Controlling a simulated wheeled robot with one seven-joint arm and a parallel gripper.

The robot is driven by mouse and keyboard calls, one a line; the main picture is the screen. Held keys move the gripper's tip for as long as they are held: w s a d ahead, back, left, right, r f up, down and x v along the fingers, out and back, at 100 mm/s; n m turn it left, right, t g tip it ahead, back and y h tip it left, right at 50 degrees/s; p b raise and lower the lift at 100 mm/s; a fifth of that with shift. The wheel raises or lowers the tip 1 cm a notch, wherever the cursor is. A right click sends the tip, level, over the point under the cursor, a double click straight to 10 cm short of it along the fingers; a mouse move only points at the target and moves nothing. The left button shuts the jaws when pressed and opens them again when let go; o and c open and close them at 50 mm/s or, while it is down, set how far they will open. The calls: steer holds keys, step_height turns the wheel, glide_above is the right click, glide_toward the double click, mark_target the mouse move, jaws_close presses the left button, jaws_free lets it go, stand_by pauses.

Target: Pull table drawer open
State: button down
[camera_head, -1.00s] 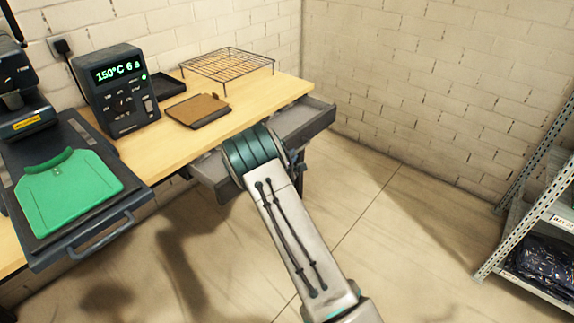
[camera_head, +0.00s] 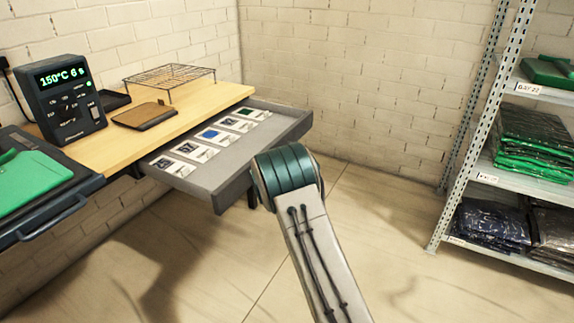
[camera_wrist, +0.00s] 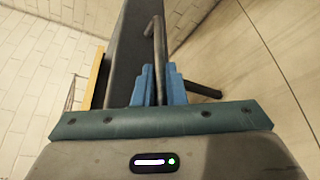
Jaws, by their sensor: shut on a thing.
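The grey table drawer (camera_head: 226,178) is pulled well out from under the wooden tabletop in the head view. A row of several small cards with patches, one of them blue, lies inside it. In the wrist view, the drawer front (camera_wrist: 124,60) is a dark panel with a bar handle (camera_wrist: 157,45) along it. My gripper (camera_wrist: 158,85) has its blue fingers shut on this handle. In the head view my arm hides the gripper and the handle.
The wooden table (camera_head: 130,140) bears a control box (camera_head: 68,100), a brown board (camera_head: 145,115) and a wire rack (camera_head: 168,76). A heat press with a green garment (camera_head: 30,182) stands at left. A metal shelf (camera_head: 510,175) stands at right. Floor between is clear.

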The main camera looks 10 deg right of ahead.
steer(key=shift+a, duration=0.1)
steer(key=c, duration=1.5)
jaws_free()
steer(key=shift+s, duration=0.1)
steer(key=v, duration=1.3)
steer(key=shift+s+r, duration=0.15)
steer(key=shift+s, duration=0.2)
